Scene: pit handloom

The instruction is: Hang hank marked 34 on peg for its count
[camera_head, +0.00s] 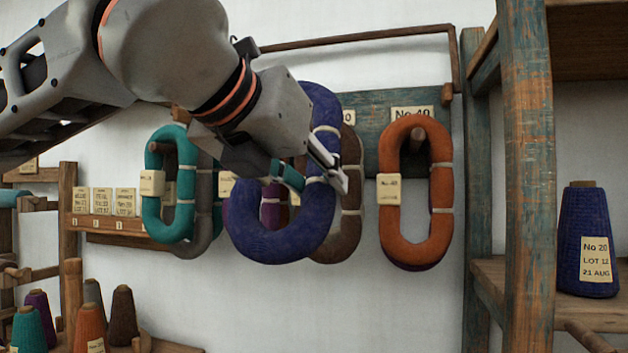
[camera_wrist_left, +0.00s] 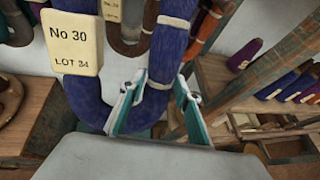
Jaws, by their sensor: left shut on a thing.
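The indigo-blue hank (camera_head: 268,242) is in my left gripper (camera_head: 312,174), whose fingers close on its right side, in front of the peg board (camera_head: 372,118). In the left wrist view, the hank (camera_wrist_left: 93,75) carries a tag (camera_wrist_left: 72,42) reading No 30, LOT 34, and the fingers (camera_wrist_left: 158,100) straddle one strand. On the board, a label No 40 (camera_head: 411,113) stands above an orange hank (camera_head: 402,226) on a peg (camera_head: 417,134). Another label (camera_head: 348,117), only its final 0 visible, stands above a brown hank (camera_head: 350,225), partly hidden by the blue one. My right gripper is out of view.
Teal (camera_head: 187,205) and grey (camera_head: 206,235) hanks hang to the left. A blue cone (camera_head: 585,245) stands on the shelf at right, behind a worn wooden post (camera_head: 527,180). Several cones, including an orange one (camera_head: 89,325), stand at lower left. The wall below the hanks is bare.

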